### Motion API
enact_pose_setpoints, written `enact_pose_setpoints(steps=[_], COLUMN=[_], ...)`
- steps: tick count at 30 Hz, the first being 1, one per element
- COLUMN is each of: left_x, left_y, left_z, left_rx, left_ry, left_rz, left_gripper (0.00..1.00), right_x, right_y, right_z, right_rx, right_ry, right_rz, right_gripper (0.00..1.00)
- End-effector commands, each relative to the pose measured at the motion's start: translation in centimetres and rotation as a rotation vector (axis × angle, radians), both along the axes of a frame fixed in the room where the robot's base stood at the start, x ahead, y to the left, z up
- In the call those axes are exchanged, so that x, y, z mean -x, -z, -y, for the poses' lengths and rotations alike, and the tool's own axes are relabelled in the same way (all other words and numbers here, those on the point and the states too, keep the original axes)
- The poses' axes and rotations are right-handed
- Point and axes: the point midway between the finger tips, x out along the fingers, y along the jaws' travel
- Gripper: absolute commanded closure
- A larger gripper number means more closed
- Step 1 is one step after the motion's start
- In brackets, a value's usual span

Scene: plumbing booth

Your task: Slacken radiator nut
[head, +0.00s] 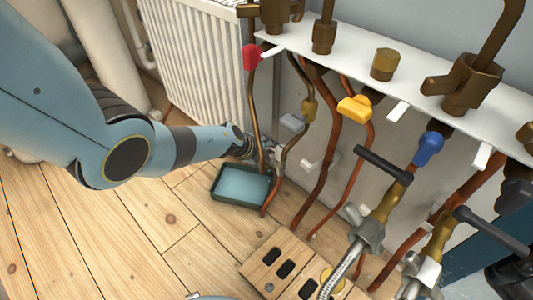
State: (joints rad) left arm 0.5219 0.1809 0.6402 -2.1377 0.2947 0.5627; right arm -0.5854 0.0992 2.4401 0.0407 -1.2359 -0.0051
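My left arm reaches in from the left, and its gripper (262,152) is small and far off, beside the lower right corner of the white radiator (205,55). The gripper is at a thin copper pipe (254,100), close to grey metal fittings there. The radiator nut cannot be made out clearly among these fittings and the fingers. I cannot tell whether the fingers are open, touching the nut or shut on it. A dark green tray (216,194) with a blue-grey inside lies on the floor just below the gripper. I cannot make out my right gripper.
A white shelf (345,60) with brass fittings runs along the right. Red, yellow and blue valve handles and copper pipes hang below it. A wooden block with dark slots (262,262) stands front centre. The plank floor (130,245) is clear at left.

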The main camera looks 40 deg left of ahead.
Motion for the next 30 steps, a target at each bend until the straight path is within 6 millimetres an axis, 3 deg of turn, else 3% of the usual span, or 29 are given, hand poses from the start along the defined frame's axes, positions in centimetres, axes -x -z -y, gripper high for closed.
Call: enact_pose_setpoints(steps=[14, 30], left_x=[0.6, 5.9], left_y=[-0.7, -6.8], left_z=[0.0, -0.8], left_rx=[0.002, -0.001], left_ry=[0.006, 0.002], left_rz=[0.003, -0.001], left_gripper=[0.44, 0.44], right_x=[0.0, 0.0], right_y=[0.1, 0.1], right_z=[0.0, 0.0], right_rx=[0.000, 0.000], right_ry=[0.000, 0.000], right_rz=[0.000, 0.000], right_gripper=[1.00, 1.00])
